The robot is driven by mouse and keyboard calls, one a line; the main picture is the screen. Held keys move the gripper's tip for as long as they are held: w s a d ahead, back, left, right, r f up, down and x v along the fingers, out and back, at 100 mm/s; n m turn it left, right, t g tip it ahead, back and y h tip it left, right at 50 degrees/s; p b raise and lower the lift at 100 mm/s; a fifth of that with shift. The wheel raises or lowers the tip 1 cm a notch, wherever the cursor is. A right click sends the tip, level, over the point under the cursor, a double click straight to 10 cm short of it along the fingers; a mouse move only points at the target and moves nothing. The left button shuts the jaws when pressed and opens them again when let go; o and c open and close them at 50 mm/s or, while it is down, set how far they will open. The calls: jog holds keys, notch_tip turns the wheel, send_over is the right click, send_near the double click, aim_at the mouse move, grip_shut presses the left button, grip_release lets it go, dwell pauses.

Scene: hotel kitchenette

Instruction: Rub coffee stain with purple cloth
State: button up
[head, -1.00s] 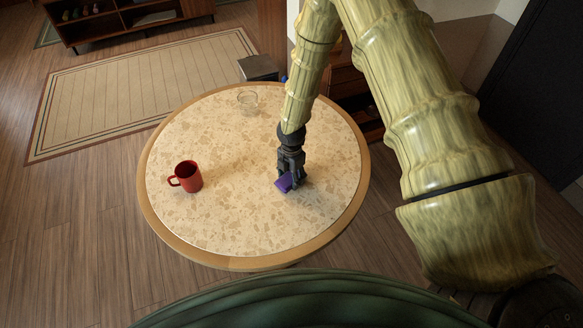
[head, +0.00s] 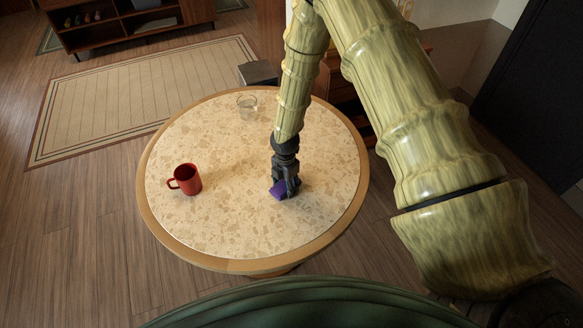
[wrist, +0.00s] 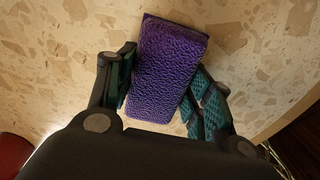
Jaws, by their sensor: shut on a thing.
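The purple cloth (head: 278,190) is a small, thick, textured block; it also shows in the wrist view (wrist: 165,70). My gripper (head: 285,186) is shut on it at the tabletop, right of the table's centre. In the wrist view my gripper (wrist: 165,98) has one finger on each side of the cloth. The cloth is at or very near the table surface; I cannot tell if it presses on it. I cannot make out a coffee stain against the mottled beige tabletop (head: 220,220); the cloth or gripper may hide it.
A red mug (head: 188,180) stands on the left of the round table, and its edge shows at the wrist view's lower left. A clear glass (head: 247,105) stands near the back edge. The front and middle of the tabletop are clear.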

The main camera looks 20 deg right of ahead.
jog(key=shift+d, duration=0.5)
jog(key=shift+d+r+p, duration=0.3)
jog(key=shift+d+p, duration=0.05)
jog(key=shift+d, duration=0.1)
jog(key=shift+w+r, duration=0.1)
jog(key=shift+r, duration=0.8)
jog(key=shift+r+p, duration=2)
jog(key=shift+r, duration=1)
